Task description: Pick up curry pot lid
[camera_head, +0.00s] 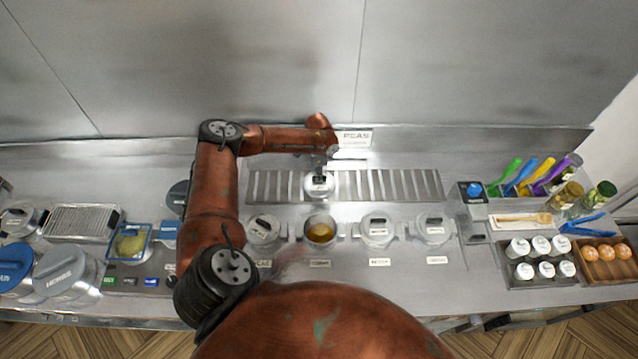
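The curry pot (320,234) stands uncovered in the middle of the row of pots, with yellow-brown curry showing inside. A round grey lid with a dark handle (319,187) is behind this pot, over the slotted grate. My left gripper (322,171) is at the lid's handle and appears shut on it. The fingertips are small and partly hidden, and I cannot tell whether the lid touches the grate. My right gripper is not in view.
Covered pots (378,232) flank the open pot. The slotted grate (400,185) has free room to the right. Farther right are a tray of white-capped jars (541,262), coloured tongs (525,178) and spice bottles. A wire rack (82,222) is left; a steel wall stands behind.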

